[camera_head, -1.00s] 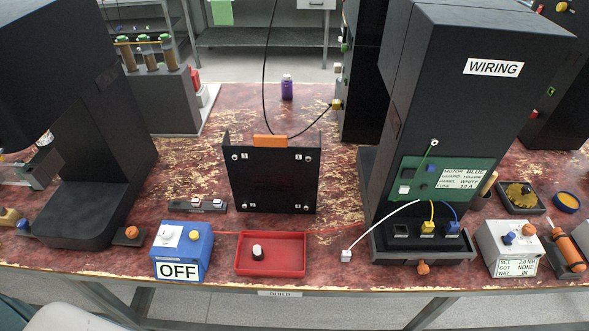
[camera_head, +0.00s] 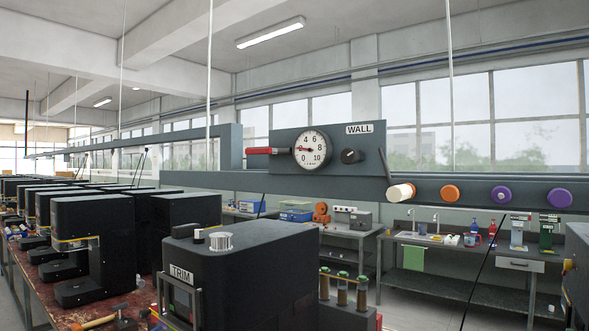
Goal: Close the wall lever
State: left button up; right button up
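A grey panel with a WALL label (camera_head: 359,128) is mounted on the overhead rail, right of centre. A red-handled lever (camera_head: 268,151) sticks out level to the left from this panel. Neither of my grippers is in view.
The grey rail (camera_head: 460,188) carries orange (camera_head: 450,193) and purple (camera_head: 501,195) round knobs to the right. Below stand a black TRIM machine (camera_head: 245,265) and a row of similar machines at left. Benches and a sink line the back wall.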

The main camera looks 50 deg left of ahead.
aim_at(263, 150)
jog(key=u, duration=1.8)
